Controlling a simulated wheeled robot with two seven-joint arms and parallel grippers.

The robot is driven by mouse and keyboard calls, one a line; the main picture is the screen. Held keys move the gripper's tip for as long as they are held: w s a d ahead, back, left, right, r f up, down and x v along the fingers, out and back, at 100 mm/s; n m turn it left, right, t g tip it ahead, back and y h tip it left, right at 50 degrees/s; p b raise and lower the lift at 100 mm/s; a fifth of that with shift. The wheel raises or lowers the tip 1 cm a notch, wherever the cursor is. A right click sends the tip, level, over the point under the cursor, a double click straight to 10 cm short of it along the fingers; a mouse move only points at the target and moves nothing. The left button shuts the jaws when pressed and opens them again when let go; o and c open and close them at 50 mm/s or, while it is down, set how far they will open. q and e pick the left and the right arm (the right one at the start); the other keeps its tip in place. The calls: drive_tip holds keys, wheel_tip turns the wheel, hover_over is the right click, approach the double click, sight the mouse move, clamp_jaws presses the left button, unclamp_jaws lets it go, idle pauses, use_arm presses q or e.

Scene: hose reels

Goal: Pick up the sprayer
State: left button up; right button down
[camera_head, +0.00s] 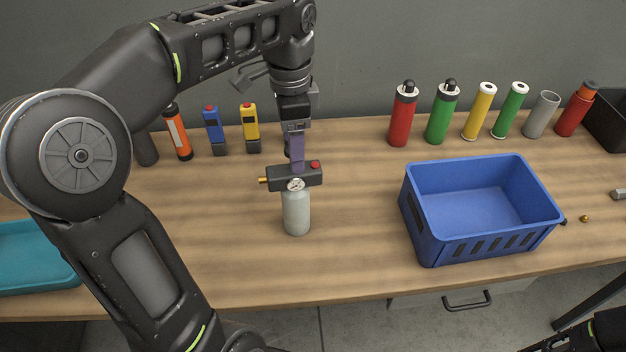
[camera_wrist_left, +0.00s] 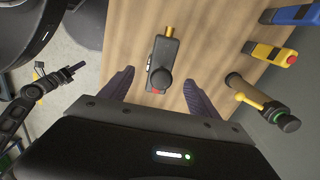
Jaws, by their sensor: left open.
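The sprayer (camera_head: 296,212) is a pale grey bottle with a black head, a brass nozzle pointing left, a red button and a small gauge. It stands upright on the wooden bench. My left gripper (camera_head: 295,150) points down just above and behind its head, with purple fingers. In the left wrist view the sprayer's head (camera_wrist_left: 162,62) shows between and beyond the two spread fingers of the open left gripper (camera_wrist_left: 158,85). I cannot tell whether they touch it. A dark part of my right arm shows at the bottom right corner; its jaws are unclear.
A blue crate (camera_head: 430,238) stands right of the sprayer. Red, green, yellow and grey cylinders stand along the back right. An orange tube (camera_head: 178,135), a blue device (camera_head: 213,128) and a yellow device (camera_head: 250,126) stand back left. A teal tray (camera_head: 35,265) lies at left.

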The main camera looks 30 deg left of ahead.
sight(292, 201)
use_arm(q)
drive_tip(key=shift+w, duration=0.1)
drive_tip(key=shift+s, duration=0.2)
drive_tip(key=shift+f+b, duration=0.35)
drive_tip(key=shift+f, duration=0.95)
drive_tip(key=shift+f+p, duration=0.35)
drive_tip(key=shift+f, duration=0.2)
wheel_tip(292, 201, down, 4)
drive_tip(key=shift+d+f+p, duration=0.1)
drive_tip(key=shift+p, duration=0.35)
